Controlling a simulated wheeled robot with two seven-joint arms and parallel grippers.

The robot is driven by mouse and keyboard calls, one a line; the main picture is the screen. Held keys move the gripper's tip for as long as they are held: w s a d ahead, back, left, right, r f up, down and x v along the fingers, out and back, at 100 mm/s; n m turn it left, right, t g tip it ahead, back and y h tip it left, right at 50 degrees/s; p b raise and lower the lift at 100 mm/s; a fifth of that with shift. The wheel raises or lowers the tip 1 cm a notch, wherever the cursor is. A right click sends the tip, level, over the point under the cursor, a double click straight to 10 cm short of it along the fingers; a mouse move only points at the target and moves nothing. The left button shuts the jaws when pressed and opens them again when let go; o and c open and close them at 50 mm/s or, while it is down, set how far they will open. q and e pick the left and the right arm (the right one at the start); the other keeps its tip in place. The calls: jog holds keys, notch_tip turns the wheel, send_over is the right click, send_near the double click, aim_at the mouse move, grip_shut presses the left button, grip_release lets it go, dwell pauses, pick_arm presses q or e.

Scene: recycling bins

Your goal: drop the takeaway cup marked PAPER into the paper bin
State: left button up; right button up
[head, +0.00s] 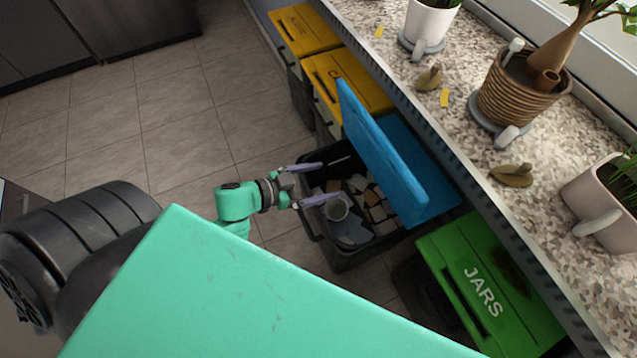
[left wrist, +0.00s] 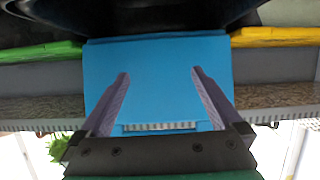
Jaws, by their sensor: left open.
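The bin with the blue lid stands open, its black box (head: 345,262) on the floor and its blue lid (head: 375,150) tilted up; no word on it can be read. The lid also fills the middle of the left wrist view (left wrist: 158,100). A pale round cup-like thing (head: 337,209) lies inside the bin among other pieces; I cannot read a mark on it. My left gripper (head: 325,182) is over the bin's near side, open, with nothing between its fingers, as the left wrist view also shows (left wrist: 160,73). My right gripper is not in view.
A green JARS bin (head: 490,290) stands to the right, two yellow-lidded bins (head: 345,82) to the far left. A speckled counter (head: 455,135) with potted plants (head: 522,90) and dark yellowish objects (head: 512,175) runs behind the bins. The tiled floor (head: 160,130) is clear.

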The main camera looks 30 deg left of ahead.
pick_arm(q)
jog(key=p+v, duration=0.2)
jog(key=v, duration=0.7)
jog(key=shift+s+a+r, duration=0.2)
jog(key=shift+s, duration=0.05)
jog(key=s+a+f+n+g+y+p, duration=0.1)
jog(key=s+a+f+n+y+p, duration=0.2)
jog(key=a+f, duration=0.4)
jog(key=s+a+f+n+g+y+p, duration=0.1)
jog(key=a+f+n+y+p, duration=0.1)
jog(key=a+f+y+p, duration=0.45)
jog(key=s+d+f+g, duration=0.4)
jog(key=s+f, duration=0.2)
jog(key=s, duration=0.1)
jog(key=s+d+f+g+p, duration=0.1)
jog(key=s+d+f+g, duration=0.2)
jog(key=s+f, duration=0.4)
jog(key=shift+s+d+g, duration=0.4)
jog(key=shift+s+d, duration=0.25)
jog(key=shift+d, duration=0.2)
